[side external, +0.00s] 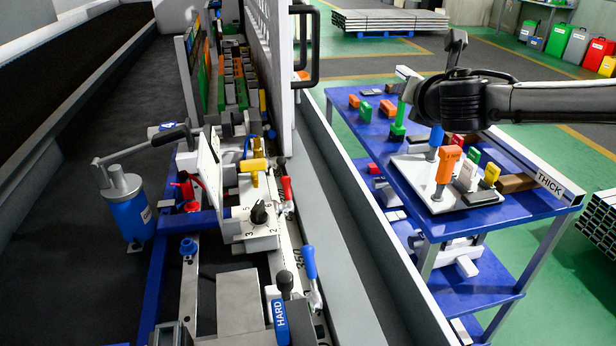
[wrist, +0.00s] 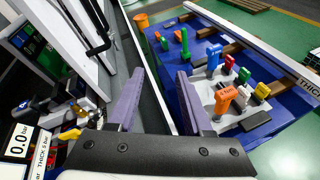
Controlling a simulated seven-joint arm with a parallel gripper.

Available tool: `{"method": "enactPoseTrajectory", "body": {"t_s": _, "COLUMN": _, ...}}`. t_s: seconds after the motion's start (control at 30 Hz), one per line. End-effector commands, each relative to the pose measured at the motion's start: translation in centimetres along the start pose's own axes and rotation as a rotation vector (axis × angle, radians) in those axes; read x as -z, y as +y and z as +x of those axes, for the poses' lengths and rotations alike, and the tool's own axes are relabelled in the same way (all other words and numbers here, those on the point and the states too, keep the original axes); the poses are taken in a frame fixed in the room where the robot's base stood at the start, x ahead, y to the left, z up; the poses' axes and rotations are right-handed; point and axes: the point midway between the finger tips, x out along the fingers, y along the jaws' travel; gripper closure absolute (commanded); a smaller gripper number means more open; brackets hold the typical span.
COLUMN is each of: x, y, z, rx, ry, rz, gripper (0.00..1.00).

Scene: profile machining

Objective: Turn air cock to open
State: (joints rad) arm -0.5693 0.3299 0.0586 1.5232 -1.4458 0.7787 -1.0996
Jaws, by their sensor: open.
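A yellow handle (side external: 253,165), which looks like the air cock, sits on the machine at the left of centre in the side view. Its handle lies roughly level on a short yellow stem. In the wrist view a yellow part (wrist: 70,133) shows low at the left, beside a white 0.0 bar display (wrist: 18,141); I cannot tell for sure that it is the same handle. My gripper (wrist: 160,82) is open and empty, its two purple fingers apart. In the side view my arm's end is over the blue table, well to the right of the handle, touching nothing that I can see.
The blue table (side external: 540,208) carries a white board (side external: 418,178) with coloured handled tools. Near the yellow handle are a numbered dial (side external: 259,213), a red lever (side external: 288,190) and a blue lever (side external: 310,262). A white panel with a black handle (side external: 306,45) stands behind.

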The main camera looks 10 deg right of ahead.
Motion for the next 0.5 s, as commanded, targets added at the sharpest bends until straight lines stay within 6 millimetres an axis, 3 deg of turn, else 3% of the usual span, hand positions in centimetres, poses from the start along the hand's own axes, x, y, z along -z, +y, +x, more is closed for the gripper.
{"method": "enactPoseTrajectory", "body": {"t_s": 0.03, "x": 3.2, "y": 3.2, "z": 0.6, "rx": -0.044, "ry": 0.007, "rz": -0.087, "gripper": 0.50}}
{"method": "enactPoseTrajectory", "body": {"t_s": 0.1, "x": 7.2, "y": 6.8, "z": 0.9, "rx": -0.099, "ry": 0.009, "rz": -0.179, "gripper": 0.50}}
{"method": "enactPoseTrajectory", "body": {"t_s": 0.2, "x": 13.1, "y": 10.6, "z": 0.7, "rx": -0.160, "ry": 0.027, "rz": -0.275, "gripper": 0.50}}
{"method": "enactPoseTrajectory", "body": {"t_s": 0.3, "x": 18.6, "y": 12.7, "z": 0.0, "rx": -0.195, "ry": 0.061, "rz": -0.340, "gripper": 0.50}}
{"method": "enactPoseTrajectory", "body": {"t_s": 0.4, "x": 22.4, "y": 13.5, "z": -0.8, "rx": -0.214, "ry": 0.092, "rz": -0.386, "gripper": 0.50}}
{"method": "enactPoseTrajectory", "body": {"t_s": 0.5, "x": 23.8, "y": 14.0, "z": -1.4, "rx": -0.228, "ry": 0.102, "rz": -0.402, "gripper": 0.50}}
